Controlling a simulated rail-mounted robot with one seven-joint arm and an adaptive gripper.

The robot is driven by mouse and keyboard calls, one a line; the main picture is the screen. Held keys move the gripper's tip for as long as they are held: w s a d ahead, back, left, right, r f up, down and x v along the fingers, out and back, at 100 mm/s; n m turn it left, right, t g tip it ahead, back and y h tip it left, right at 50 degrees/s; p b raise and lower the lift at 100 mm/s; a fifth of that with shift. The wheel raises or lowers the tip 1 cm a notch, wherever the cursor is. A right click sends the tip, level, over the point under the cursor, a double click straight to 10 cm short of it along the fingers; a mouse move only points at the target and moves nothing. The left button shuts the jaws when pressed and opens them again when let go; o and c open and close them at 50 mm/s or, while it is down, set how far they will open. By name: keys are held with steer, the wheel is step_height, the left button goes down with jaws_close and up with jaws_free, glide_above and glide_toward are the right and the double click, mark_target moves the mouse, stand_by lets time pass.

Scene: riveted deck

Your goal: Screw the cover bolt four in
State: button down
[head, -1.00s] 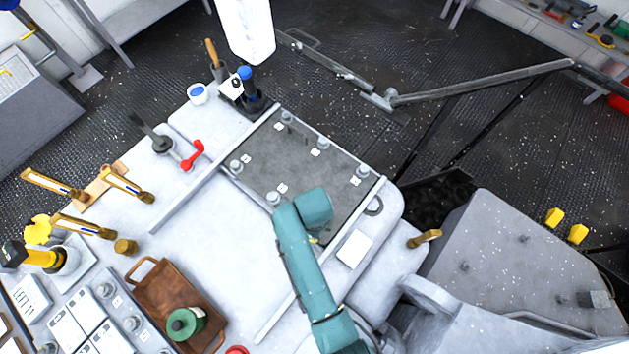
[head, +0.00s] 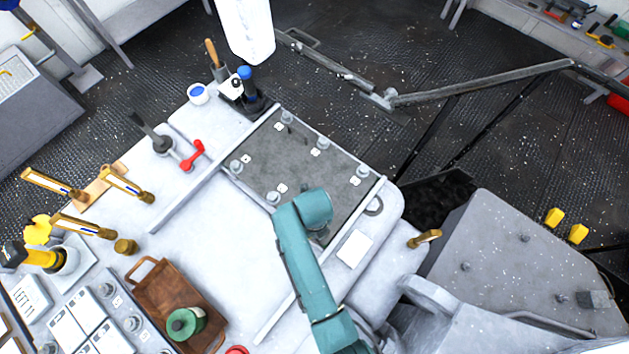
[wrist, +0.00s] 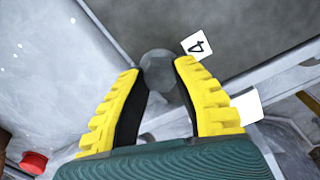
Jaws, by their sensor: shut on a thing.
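The cover (head: 285,150) is a dark grey plate lying on the light bench. Several bolts stand along its edges, among them one at the near left (head: 273,198) and one at the right (head: 362,171). In the wrist view, a round grey bolt head (wrist: 158,70) sits beside a white label marked 4 (wrist: 196,46), so I take it as bolt four. My gripper (wrist: 158,80) has its yellow, black-lined fingers shut on this bolt from both sides. Its lower part and thread are hidden. In the head view my teal arm hides this bolt and the gripper.
A raised rail (head: 190,198) runs along the cover's left side. A red-handled lever (head: 193,155) and a dark bolt stand with a blue-topped tool (head: 246,85) stand beyond. A brown tray (head: 160,290) with a green spool (head: 185,323) lies at lower left. The bench between is clear.

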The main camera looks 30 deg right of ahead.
steer(key=shift+w+r, duration=0.15)
steer(key=shift+r, duration=0.05)
stand_by(0.4)
steer(key=c, duration=0.7)
jaws_free()
steer(key=shift+c, duration=0.2)
steer(key=shift+f, duration=0.15)
step_height(320, 180, up, 12)
